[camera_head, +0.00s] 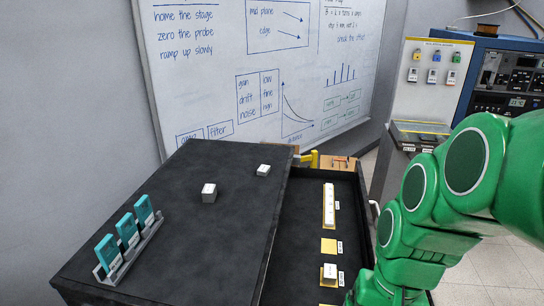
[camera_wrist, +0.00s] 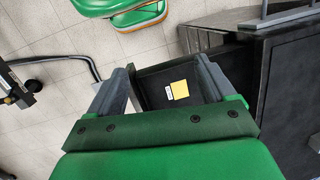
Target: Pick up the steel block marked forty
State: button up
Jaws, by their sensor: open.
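Two small pale metal blocks stand apart on the black bench top in the head view: a larger one (camera_head: 209,193) near the middle and a smaller one (camera_head: 263,170) nearer the back right edge. Another pale block (camera_head: 330,270) sits on a yellow pad in the open black drawer. No marking is legible, so I cannot tell which block is marked forty. My gripper (camera_wrist: 165,82) is open and empty in the wrist view, with the drawer beyond its fingers. My gripper's fingers are not visible in the head view.
The drawer also holds a long pale row of pieces (camera_head: 329,204) and an empty yellow pad (camera_head: 328,246), with small labels beside them. A rack (camera_head: 130,250) of teal cards stands at the bench's left front. A whiteboard (camera_head: 260,60) is behind. Much bench top is clear.

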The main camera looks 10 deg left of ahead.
jog(key=w+a+r+m+g+y, duration=0.15)
jog(key=w+a+m+y, duration=0.55)
jog(key=w+a, duration=1.45)
jog(key=m+t+y, duration=0.2)
jog(key=m+y, duration=0.3)
jog(key=m, duration=0.3)
send_near(214, 189)
jog(key=x, duration=0.4)
jog(key=shift+f, duration=0.15)
jog(key=shift+x, duration=4)
jog(key=shift+w, duration=0.15)
jog(key=c, duration=1.2)
jog(key=shift+o, duration=0.2)
